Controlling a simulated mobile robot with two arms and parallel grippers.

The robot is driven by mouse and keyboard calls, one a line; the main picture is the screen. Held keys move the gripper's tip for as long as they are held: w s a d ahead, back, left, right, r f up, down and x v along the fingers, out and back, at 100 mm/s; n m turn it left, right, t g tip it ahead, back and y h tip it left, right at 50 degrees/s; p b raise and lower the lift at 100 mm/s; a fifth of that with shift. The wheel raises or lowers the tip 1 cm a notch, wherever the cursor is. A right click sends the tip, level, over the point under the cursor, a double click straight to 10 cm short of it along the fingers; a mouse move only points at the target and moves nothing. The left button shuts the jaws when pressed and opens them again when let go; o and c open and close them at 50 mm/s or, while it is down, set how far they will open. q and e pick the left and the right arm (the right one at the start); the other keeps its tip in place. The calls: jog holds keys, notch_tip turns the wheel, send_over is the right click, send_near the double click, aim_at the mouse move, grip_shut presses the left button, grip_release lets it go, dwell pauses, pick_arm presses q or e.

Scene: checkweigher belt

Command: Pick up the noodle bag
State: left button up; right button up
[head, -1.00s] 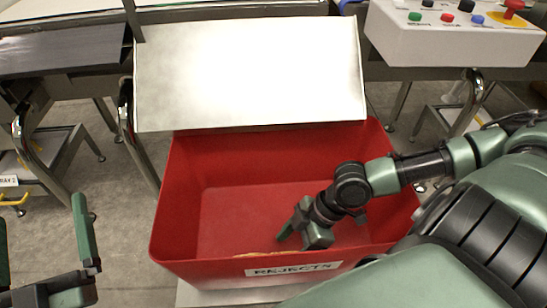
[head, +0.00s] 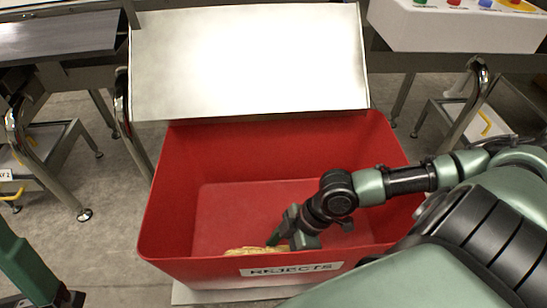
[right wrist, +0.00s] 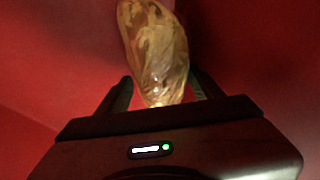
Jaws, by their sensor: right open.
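The noodle bag (head: 254,251) is a yellowish, shiny, crinkled bag lying low inside the red rejects bin, by its front wall. In the head view the bin's front wall hides most of it. In the right wrist view the bag (right wrist: 158,50) extends away from the camera, its near end between the two fingers. My right gripper (head: 277,238) reaches down into the bin at the bag. Its fingers (right wrist: 162,92) are open on either side of the bag. My left arm shows at the lower left edge in the head view; its fingertips are not clearly visible.
The red bin (head: 190,262) has a "REJECTS" label on its front wall. A pale metal chute (head: 245,60) slopes over its back edge. A white control box (head: 455,25) with coloured buttons stands at the upper right. The rest of the bin floor (head: 230,210) is clear.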

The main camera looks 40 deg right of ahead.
jog(key=shift+s+a+f, duration=0.1)
jog(key=shift+s, duration=0.05)
grip_shut()
dwell(0.4)
